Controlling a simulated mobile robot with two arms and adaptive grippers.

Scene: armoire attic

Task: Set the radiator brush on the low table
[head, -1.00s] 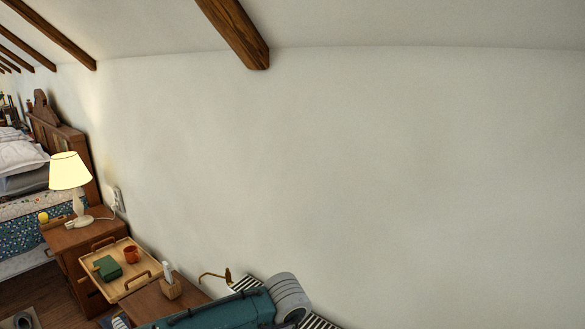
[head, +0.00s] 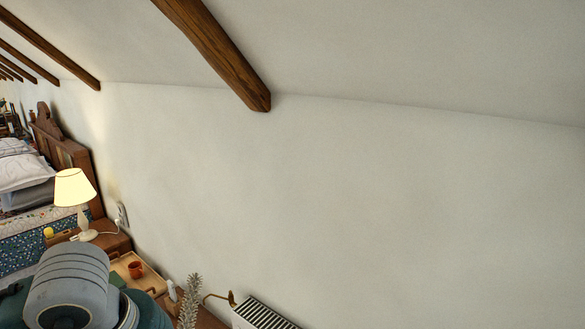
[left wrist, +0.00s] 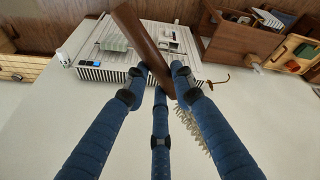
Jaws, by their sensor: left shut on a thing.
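The radiator brush has a brown wooden handle (left wrist: 143,45) and a grey bristly head (left wrist: 192,130). My left gripper (left wrist: 163,85) is shut on the handle, with its blue fingers around it, as the left wrist view shows. In the head view only the brush's bristles (head: 190,302) rise at the bottom edge; my left arm hides much of the area beside them. A brown wooden top (head: 211,320), possibly the low table, shows just behind the bristles, mostly cut off. My right gripper is not in view.
A white radiator (head: 262,314) stands against the wall, with a brass pipe (head: 217,296) beside it. A wooden tray (head: 120,266) with a red cup (head: 136,268) lies left of the brush. A lit lamp (head: 75,190) stands on a nightstand (head: 115,241) by the bed.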

